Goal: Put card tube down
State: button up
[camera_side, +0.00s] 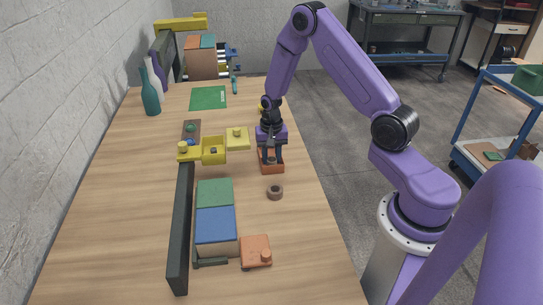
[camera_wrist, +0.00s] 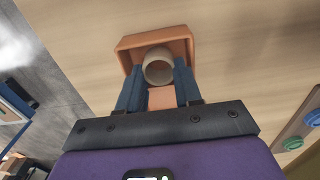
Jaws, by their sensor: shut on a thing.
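The card tube (camera_wrist: 158,66) is a short, pale tan, hollow tube, seen open end on in the wrist view. My gripper (camera_wrist: 158,84) is shut on it, with one dark blue finger on each side. The tube is over or inside a small orange tray (camera_wrist: 127,47); I cannot tell whether it touches the tray floor. In the side view, my gripper (camera_side: 270,157) points down at the orange tray (camera_side: 272,169) near the table's right edge. The tube is mostly hidden there by the fingers.
A brown ring (camera_side: 275,193) lies just in front of the orange tray. A yellow tray (camera_side: 214,150) and yellow block (camera_side: 237,139) stand to the left. A long dark wall (camera_side: 181,235) and blue block (camera_side: 216,227) are nearer. A teal bottle (camera_side: 150,96) stands far left.

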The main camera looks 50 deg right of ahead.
jog(key=shift+f, duration=0.15)
jog(key=o, duration=0.7)
notch_tip(320, 180, up, 11)
jog(key=s+a+r+n, duration=0.4)
jog(key=a+r+n, duration=0.1)
jog(key=a, duration=0.3)
jog(key=s+a+r+n, duration=0.4)
jog(key=s+a+n, duration=0.2)
jog(key=s+a, duration=0.2)
jog(key=s+r+n, duration=0.1)
jog(key=s+n, duration=0.2)
jog(key=s, duration=0.3)
jog(key=s+a+n, duration=0.1)
jog(key=s+n, duration=0.3)
jog(key=s, duration=0.2)
jog(key=s+r+n, duration=0.1)
jog(key=s+n, duration=0.2)
jog(key=s, duration=0.2)
jog(key=shift+s+a+r+n, duration=0.2)
jog(key=shift+s+r+n, duration=0.1)
jog(key=shift+s+r, duration=0.1)
